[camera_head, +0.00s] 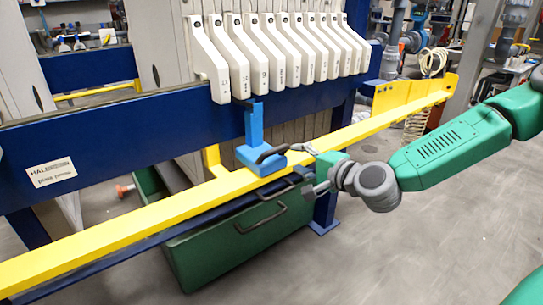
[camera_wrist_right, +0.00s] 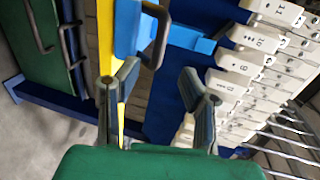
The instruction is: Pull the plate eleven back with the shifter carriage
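The shifter carriage (camera_head: 262,160) is a light blue block with a dark loop handle (camera_head: 272,153) and an upright arm. It sits on the yellow rail below the row of plate handles. Plate eleven (camera_head: 211,62) appears to be the leftmost white handle in the row, left of the carriage's upright arm. My right gripper (camera_head: 310,170) is open and empty, just right of the carriage handle. In the right wrist view the gripper (camera_wrist_right: 160,73) has its fingers spread, with the carriage handle (camera_wrist_right: 161,38) ahead of the tips, apart from them. My left gripper is out of view.
The yellow rail (camera_head: 110,225) runs along the dark blue press beam (camera_head: 120,135). A green bin (camera_head: 205,258) with dark handles stands below the rail. More white plate handles (camera_head: 290,50) stand close together to the right.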

